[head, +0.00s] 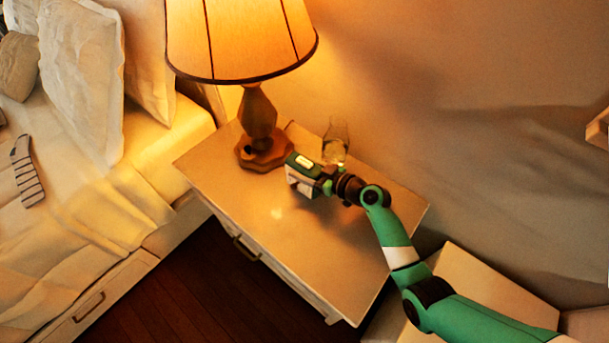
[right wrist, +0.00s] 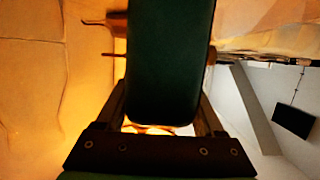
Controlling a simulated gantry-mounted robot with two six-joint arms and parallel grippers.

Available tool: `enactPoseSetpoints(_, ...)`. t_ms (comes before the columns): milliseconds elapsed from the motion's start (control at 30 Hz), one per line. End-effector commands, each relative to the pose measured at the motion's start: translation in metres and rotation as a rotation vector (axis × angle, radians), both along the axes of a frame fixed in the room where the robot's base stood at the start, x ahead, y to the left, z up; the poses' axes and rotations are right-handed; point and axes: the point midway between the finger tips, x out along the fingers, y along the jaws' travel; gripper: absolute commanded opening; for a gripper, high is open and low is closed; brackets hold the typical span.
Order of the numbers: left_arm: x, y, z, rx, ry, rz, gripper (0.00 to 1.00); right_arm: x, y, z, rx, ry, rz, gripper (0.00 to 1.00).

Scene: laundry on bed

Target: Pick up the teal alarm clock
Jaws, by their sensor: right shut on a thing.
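The teal alarm clock (head: 303,162) is a small box with a dark teal top and a pale front, over the middle of the nightstand, right of the lamp base. My right gripper (head: 318,184) is shut on it, reaching in from the right. In the right wrist view the clock (right wrist: 170,60) shows as a dark green block between the two fingers (right wrist: 166,108). I cannot tell whether the clock touches the nightstand top or is just above it. My left gripper is in neither view.
The nightstand (head: 262,222) holds a lit lamp (head: 258,112) close left of the clock and a clear glass (head: 336,142) just behind it. The nightstand's front part is bare. A bed (head: 85,235) with pillows and a striped sock (head: 27,172) is at left.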

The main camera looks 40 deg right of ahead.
Motion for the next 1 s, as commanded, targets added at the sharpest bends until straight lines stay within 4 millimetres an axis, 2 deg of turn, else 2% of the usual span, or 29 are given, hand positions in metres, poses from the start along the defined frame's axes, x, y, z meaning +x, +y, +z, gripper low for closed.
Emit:
enactPoseSetpoints(33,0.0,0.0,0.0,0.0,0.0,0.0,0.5,0.0,0.0,0.0,0.0,0.0,0.0,0.14)
enactPoseSetpoints(100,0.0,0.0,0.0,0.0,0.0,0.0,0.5,0.0,0.0,0.0,0.0,0.0,0.0,0.01)
enactPoseSetpoints(133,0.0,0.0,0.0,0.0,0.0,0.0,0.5,0.0,0.0,0.0,0.0,0.0,0.0,0.0)
enactPoseSetpoints(433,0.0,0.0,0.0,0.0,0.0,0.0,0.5,0.0,0.0,0.002,0.0,-0.003,-0.001,0.0)
enactPoseSetpoints(567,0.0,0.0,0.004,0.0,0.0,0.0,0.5,0.0,0.0,0.009,0.0,-0.004,0.0,0.0)
enactPoseSetpoints(667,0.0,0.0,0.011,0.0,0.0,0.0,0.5,0.0,0.0,0.02,-0.001,-0.004,0.001,0.0)
enactPoseSetpoints(767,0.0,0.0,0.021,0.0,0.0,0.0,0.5,0.001,0.0,0.04,-0.002,-0.006,0.0,0.0)
enactPoseSetpoints(1000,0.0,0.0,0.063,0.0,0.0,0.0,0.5,-0.049,0.019,0.103,-0.002,-0.006,0.0,0.0)
